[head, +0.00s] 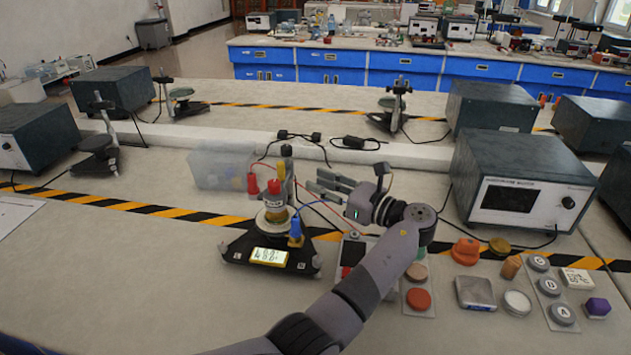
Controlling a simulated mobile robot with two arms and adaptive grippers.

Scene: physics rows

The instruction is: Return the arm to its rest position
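My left arm (365,283) reaches up from the bottom edge and bends back at the wrist. My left gripper (322,188) points left, with its fingers apart and nothing seen between them. It is just right of a black three-footed instrument (240,250) with a lit display (268,257). Red plugs (274,187), a yellow plug (282,170) and a blue plug (296,232) show on that instrument. My forearm and wrist hide part of a panel (352,255) on the bench. My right gripper is not in view.
A clear bin (222,168) stands behind the instrument. A large grey power unit (515,182) stands to the right.

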